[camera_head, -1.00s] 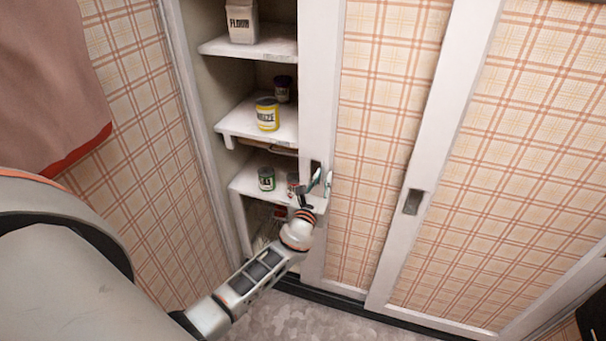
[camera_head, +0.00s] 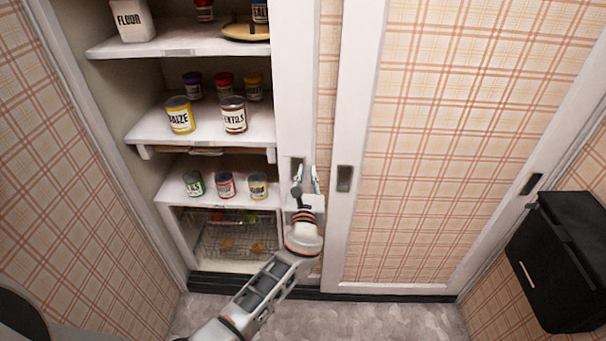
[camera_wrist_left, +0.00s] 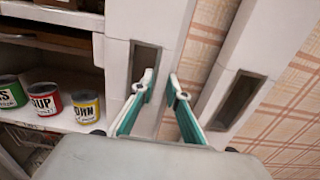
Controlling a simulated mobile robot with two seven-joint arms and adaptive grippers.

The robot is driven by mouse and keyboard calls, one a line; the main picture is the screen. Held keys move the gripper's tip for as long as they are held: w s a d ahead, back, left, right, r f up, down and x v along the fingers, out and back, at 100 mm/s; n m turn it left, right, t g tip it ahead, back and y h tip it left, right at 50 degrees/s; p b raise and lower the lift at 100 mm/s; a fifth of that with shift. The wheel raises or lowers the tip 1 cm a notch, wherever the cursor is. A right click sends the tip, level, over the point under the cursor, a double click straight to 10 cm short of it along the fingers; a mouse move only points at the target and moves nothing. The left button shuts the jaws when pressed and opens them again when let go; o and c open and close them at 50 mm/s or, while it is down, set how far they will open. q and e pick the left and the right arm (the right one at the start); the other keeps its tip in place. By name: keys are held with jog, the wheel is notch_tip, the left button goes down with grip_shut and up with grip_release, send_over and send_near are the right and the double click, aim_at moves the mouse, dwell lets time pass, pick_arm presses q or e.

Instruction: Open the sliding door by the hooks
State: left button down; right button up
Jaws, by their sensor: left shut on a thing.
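The plaid sliding door with white edges (camera_head: 297,80) stands part way open, its left end clear of the shelves. Its recessed hook (camera_head: 297,165) also shows in the left wrist view (camera_wrist_left: 146,62). My left gripper (camera_head: 306,182) is at this hook. In the left wrist view its two fingers (camera_wrist_left: 160,84) straddle the strip of white frame beside the slot, one in the recess and one outside. It is shut on that hook edge. A second plaid door (camera_head: 450,130) on the right has its own hook (camera_head: 344,178). My right gripper is not in view.
The opening shows shelves with a flour bag (camera_head: 133,20), several cans, including a yellow one (camera_head: 180,115), and a wire basket (camera_head: 235,238) below. A black wall box (camera_head: 565,260) is at the right. Grey floor (camera_head: 370,320) lies in front.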

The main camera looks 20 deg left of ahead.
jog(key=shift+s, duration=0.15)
pick_arm(q)
jog(key=c, duration=2.2)
grip_release()
jog(key=shift+c, duration=0.2)
jog(key=shift+s, duration=0.15)
jog(key=shift+s+d+f, duration=0.1)
jog(key=shift+s+d, duration=0.05)
jog(key=shift+s, duration=0.15)
jog(key=v, duration=1.1)
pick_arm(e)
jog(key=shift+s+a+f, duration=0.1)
pick_arm(q)
jog(key=shift+s, duration=0.1)
